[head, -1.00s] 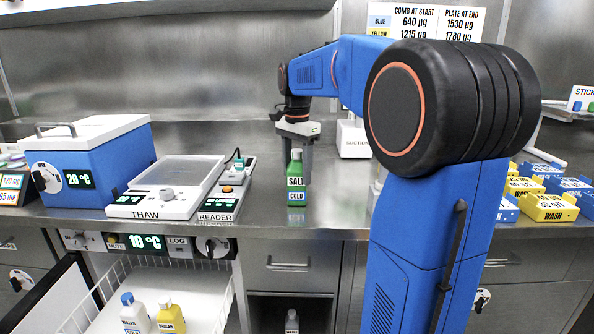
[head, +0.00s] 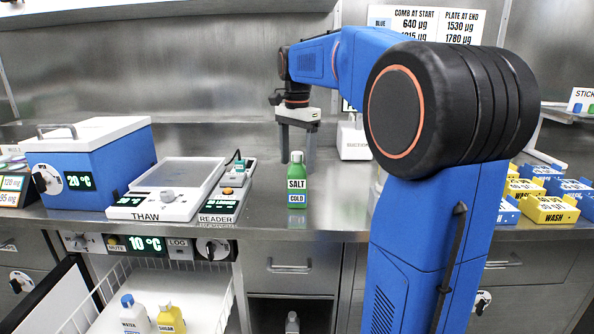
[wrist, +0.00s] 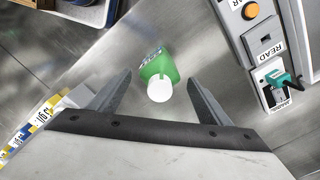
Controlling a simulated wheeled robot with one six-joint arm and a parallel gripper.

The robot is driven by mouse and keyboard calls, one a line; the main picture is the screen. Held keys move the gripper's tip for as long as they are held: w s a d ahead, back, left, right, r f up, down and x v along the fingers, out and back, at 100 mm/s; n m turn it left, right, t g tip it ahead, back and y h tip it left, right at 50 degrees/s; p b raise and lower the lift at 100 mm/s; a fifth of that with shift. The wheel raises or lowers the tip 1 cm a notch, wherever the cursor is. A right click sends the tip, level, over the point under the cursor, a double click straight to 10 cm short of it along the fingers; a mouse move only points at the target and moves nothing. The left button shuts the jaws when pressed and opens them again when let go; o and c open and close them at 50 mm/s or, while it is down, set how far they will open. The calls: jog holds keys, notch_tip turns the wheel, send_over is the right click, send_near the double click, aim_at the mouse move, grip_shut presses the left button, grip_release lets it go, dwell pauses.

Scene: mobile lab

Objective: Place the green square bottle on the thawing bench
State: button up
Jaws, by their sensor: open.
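The green square bottle (head: 297,183) has a white cap and labels reading SALT and COLD. It stands upright on the steel counter near the front edge. The thawing bench (head: 190,170), marked THAW, is a flat white unit to its left, with the reader between them. My gripper (head: 297,150) is open and empty, above and behind the bottle in the head view. In the wrist view, the bottle (wrist: 155,68) shows cap-first between the two spread fingers (wrist: 159,80), with a gap on each side.
The READER unit (head: 228,195) stands close to the bottle's left. A blue 20 °C box (head: 105,160) is at the far left. A white SUCTION block (head: 353,142) is behind right; blue and yellow WASH trays (head: 549,208) are far right. Below, an open drawer (head: 196,312) holds bottles.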

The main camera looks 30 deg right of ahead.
notch_tip(320, 180, up, 8)
jog(key=shift+f, duration=0.1)
jog(key=s+a+f+n+t, duration=0.1)
jog(key=s+a+f+n, duration=0.3)
jog(key=s+f, duration=0.5)
jog(key=s+a+f+n+t, duration=0.2)
jog(key=s+a+f+n, duration=0.3)
jog(key=s+f, duration=0.4)
jog(key=s+a+f+n+t, duration=0.1)
jog(key=s+a+f+n, duration=0.4)
jog(key=s+f, duration=0.3)
jog(key=shift+s+f+n+t, duration=0.4)
jog(key=shift+s+n, duration=0.5)
